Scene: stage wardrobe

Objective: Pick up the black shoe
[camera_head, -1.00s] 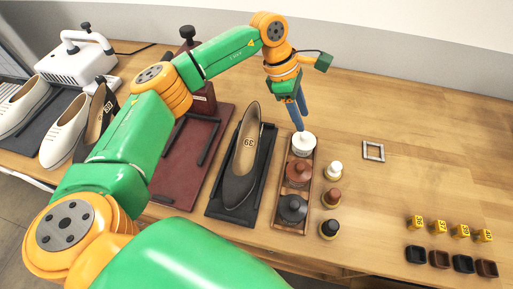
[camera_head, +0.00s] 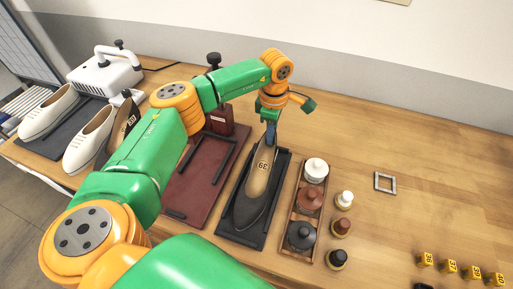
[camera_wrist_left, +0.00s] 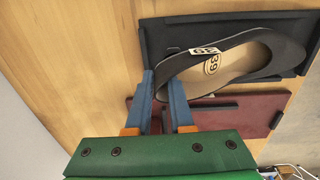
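The black shoe (camera_head: 250,207), with a tan insole marked 39, lies on a black tray (camera_head: 229,238) with its toe toward me. My left gripper (camera_head: 270,142) points down at its heel end. In the left wrist view the shoe (camera_wrist_left: 232,62) shows at the upper right. There, the blue fingers of my left gripper (camera_wrist_left: 160,78) are apart, with the heel edge of the shoe between their tips. I cannot tell whether both fingers touch it. My right gripper is in neither view.
A wooden rack (camera_head: 289,238) of lidded jars stands close to the right of the shoe tray, with small bottles beside it. A dark red board (camera_head: 186,193) lies to the left, and cream shoes (camera_head: 88,143) farther left.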

